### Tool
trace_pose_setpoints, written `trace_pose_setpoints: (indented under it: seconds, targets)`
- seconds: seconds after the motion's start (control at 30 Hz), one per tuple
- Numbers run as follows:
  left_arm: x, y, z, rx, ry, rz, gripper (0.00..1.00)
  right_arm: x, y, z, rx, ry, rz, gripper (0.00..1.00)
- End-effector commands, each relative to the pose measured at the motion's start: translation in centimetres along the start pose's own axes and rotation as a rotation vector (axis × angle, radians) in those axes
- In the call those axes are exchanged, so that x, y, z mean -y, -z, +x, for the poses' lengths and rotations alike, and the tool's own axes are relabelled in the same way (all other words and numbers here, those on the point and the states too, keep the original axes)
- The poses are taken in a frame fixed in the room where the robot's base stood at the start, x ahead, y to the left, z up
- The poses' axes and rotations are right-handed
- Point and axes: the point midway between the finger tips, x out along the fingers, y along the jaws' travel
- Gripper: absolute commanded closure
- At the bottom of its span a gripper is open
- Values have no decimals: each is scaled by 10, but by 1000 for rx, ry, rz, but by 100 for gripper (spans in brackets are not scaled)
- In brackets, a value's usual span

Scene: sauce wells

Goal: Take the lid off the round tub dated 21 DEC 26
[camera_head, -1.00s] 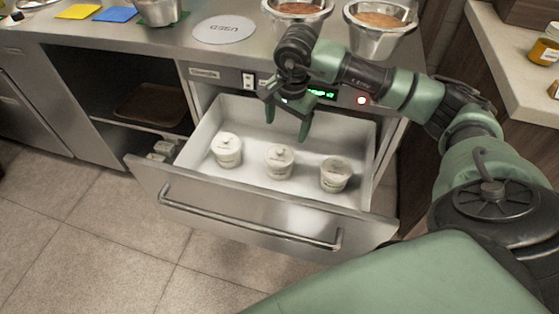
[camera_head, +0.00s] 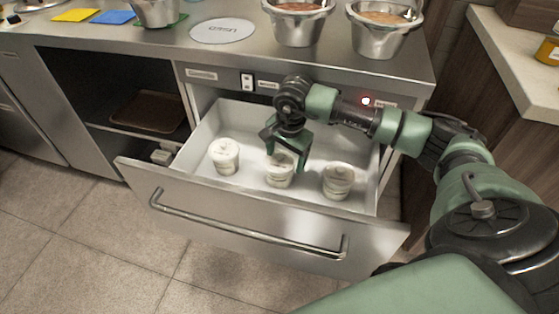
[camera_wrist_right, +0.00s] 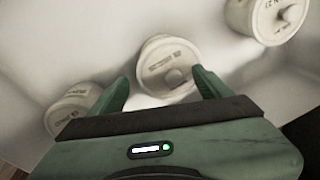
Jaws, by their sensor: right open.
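Three round white tubs stand in the open drawer: a left tub (camera_head: 224,158), a middle tub (camera_head: 278,179) and a right tub (camera_head: 338,183). My right gripper (camera_head: 286,160) is open above the middle tub, partly hiding its lid. In the right wrist view, one tub (camera_wrist_right: 168,65) with a round lid knob lies ahead of and between my open fingers (camera_wrist_right: 164,88). A second tub (camera_wrist_right: 72,105) shows at the left and a third (camera_wrist_right: 270,18) at the upper right. The print on the lids is too small and blurred to read the dates. My left gripper is not in view.
The drawer (camera_head: 235,206) has raised walls around the tubs and a bar handle at its front. The counter (camera_head: 330,62) overhangs behind my right arm and holds metal sauce pots (camera_head: 297,26) and a round disc (camera_head: 222,30) marked USED.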

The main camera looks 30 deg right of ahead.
Motion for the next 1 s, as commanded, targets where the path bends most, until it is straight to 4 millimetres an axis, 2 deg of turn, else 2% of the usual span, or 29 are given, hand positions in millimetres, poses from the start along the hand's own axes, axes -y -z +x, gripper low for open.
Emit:
trace_pose_setpoints:
  seconds: [0.17, 0.4, 0.43, 0.47, 0.87, 1.0]
  targets:
    - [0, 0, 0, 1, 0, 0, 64, 0, 0, 0, 0, 0, 0, 22]
    - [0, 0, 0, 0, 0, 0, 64, 0, 0, 0, -1, 0, 0, 89]
    - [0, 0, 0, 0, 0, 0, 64, 0, 0, 0, -1, 0, 0, 97]
    - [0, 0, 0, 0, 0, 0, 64, 0, 0, 0, -1, 0, 0, 100]
    - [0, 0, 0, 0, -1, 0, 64, 0, 1, -1, -1, 0, 0, 100]
    - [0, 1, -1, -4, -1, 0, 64, 2, 2, -14, -3, 1, 0, 100]
